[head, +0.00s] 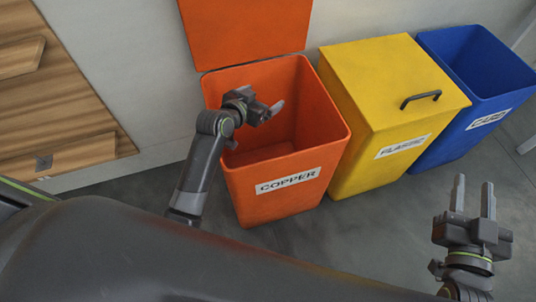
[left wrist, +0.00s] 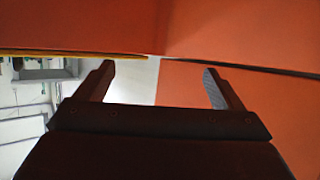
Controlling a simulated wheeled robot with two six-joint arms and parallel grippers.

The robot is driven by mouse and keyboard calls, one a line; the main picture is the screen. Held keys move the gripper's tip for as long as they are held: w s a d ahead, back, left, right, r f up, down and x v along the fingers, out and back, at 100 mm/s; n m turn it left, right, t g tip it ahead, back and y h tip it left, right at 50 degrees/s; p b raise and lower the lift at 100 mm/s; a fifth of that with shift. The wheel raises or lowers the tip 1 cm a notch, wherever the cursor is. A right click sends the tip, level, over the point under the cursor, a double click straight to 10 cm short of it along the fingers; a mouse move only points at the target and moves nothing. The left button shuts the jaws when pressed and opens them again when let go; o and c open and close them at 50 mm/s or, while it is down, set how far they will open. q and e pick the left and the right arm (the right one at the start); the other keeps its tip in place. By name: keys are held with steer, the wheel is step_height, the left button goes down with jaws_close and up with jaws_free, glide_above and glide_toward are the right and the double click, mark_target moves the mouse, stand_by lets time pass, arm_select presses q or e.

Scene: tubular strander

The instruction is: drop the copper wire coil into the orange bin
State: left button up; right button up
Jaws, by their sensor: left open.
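The orange bin (head: 313,180) stands against the wall with its lid (head: 245,30) raised; its front label reads COPPER. My left gripper (head: 274,108) is over the bin's mouth, its fingers pointing right. In the left wrist view my left gripper (left wrist: 158,75) is open, with nothing between its fingers and orange surfaces around it. My right gripper (head: 473,193) is at the lower right, fingers up and apart, empty. The copper wire coil is not seen in either view; much of the bin's floor is hidden by its front wall and my left arm.
A yellow bin (head: 365,150) with a closed, handled lid stands right of the orange one. A blue open bin (head: 450,140) stands beyond it. A wooden panel (head: 60,90) is at the left. Grey floor (head: 360,235) is clear in front of the bins.

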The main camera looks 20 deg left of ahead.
arm_select(q)
step_height(320, 180, up, 10)
steer(key=p, duration=0.3)
steer(key=shift+f+p, duration=0.25)
steer(key=shift+p, duration=0.1)
arm_select(e)
steer(key=s+a+f+g+y, duration=0.1)
steer(key=s+f+g, duration=0.6)
steer(key=f, duration=0.2)
steer(key=s+a+f+g+y, duration=0.2)
steer(key=s+f+g, duration=0.5)
steer(key=f, duration=0.2)
steer(key=shift+s+a+m, duration=0.2)
steer(key=shift+a+m, duration=0.1)
steer(key=shift+f, duration=0.1)
